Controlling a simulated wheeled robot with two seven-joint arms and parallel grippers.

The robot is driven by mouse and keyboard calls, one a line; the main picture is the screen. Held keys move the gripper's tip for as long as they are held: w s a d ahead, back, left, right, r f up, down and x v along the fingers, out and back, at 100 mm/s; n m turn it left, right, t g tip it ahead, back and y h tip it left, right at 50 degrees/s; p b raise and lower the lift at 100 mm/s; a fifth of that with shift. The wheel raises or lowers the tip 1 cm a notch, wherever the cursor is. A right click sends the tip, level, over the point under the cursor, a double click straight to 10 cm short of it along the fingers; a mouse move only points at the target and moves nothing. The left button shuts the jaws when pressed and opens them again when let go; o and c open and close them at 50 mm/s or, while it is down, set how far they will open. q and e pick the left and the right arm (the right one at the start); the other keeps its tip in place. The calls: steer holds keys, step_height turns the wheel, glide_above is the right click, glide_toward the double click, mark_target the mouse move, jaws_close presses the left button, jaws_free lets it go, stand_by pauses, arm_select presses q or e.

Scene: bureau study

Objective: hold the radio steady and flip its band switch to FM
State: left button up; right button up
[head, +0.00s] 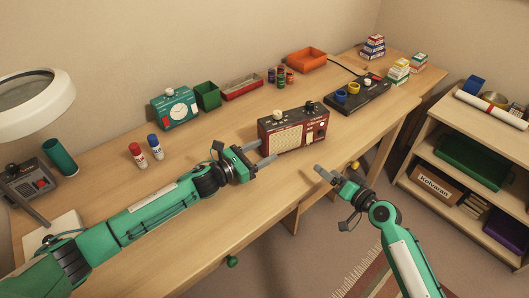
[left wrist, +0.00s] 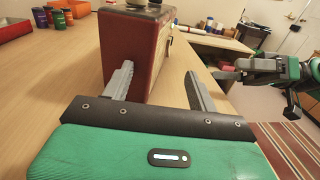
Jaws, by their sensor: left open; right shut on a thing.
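The radio (head: 293,133) is red with a cream front panel and stands upright on the desk, knobs on top. In the left wrist view its plain red end (left wrist: 125,42) faces me. My left gripper (head: 266,152) is open at the radio's left end, one finger towards the back and one on the front side; I cannot tell whether either touches. My right gripper (head: 319,171) is shut, in front of the radio and apart from it, past the desk's front edge. What it grips is too small to make out. The band switch cannot be picked out.
A shelf unit (head: 450,125) stands at the right. The desk in front of the radio is clear.

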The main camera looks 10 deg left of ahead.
arm_select(q)
jaws_close()
stand_by(1.0)
steer(key=c, duration=0.7)
jaws_free()
steer(key=shift+s, duration=0.1)
